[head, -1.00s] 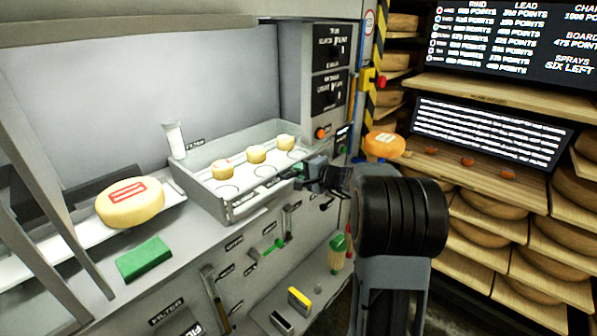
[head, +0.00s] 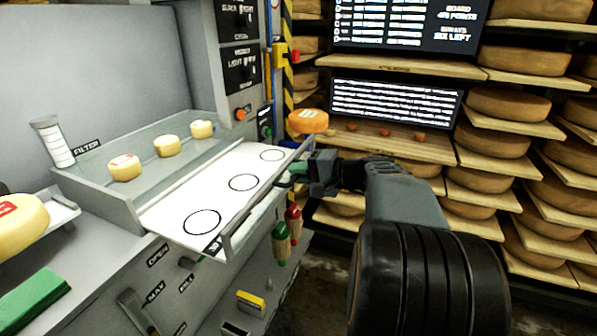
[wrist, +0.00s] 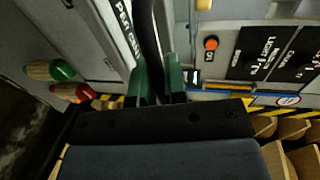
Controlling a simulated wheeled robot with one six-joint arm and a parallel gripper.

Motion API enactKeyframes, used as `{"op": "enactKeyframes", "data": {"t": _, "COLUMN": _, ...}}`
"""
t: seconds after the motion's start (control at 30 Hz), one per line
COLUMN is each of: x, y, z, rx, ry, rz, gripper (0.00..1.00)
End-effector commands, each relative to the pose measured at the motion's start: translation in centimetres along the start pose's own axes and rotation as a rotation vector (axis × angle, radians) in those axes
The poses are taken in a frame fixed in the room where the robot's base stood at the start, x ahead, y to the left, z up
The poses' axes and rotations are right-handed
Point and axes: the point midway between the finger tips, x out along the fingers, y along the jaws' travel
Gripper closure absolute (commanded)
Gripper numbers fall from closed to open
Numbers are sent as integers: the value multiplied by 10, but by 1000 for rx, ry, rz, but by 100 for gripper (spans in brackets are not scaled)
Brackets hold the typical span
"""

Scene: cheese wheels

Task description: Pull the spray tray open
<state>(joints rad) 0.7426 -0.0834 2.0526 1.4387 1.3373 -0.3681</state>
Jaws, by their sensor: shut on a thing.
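The spray tray (head: 175,220), a white drawer marked with three empty black circles, stands pulled out from the grey bench housing. My gripper (head: 296,170) is at the right part of its front edge. In the wrist view my green-tipped gripper (wrist: 160,82) is shut on the dark handle bar (wrist: 150,35) of the tray. Three small pale cheeses (head: 167,146) stand on the surface behind the drawer, inside the housing. My fingers hide part of the handle in the head view.
A large cheese wheel (head: 20,225) and a green block (head: 32,299) are at the left. An orange cheese (head: 308,121) stands behind my gripper. Shelves of cheese wheels fill the right.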

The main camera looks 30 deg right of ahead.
Motion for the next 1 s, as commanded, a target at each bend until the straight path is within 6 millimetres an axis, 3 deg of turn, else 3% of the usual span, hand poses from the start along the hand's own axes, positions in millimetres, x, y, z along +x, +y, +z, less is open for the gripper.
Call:
{"op": "enactKeyframes", "data": {"t": 0.43, "x": -2, "y": 0, "z": 2, "rx": -1, "ry": -11, "rz": -1, "gripper": 100}}
{"op": "enactKeyframes", "data": {"t": 0.47, "x": -2, "y": 0, "z": 2, "rx": -1, "ry": -11, "rz": -1, "gripper": 85}}
{"op": "enactKeyframes", "data": {"t": 0.67, "x": -2, "y": 0, "z": 2, "rx": -1, "ry": -8, "rz": -1, "gripper": 66}}
{"op": "enactKeyframes", "data": {"t": 1.0, "x": -7, "y": 0, "z": 1, "rx": -1, "ry": -6, "rz": -1, "gripper": 64}}
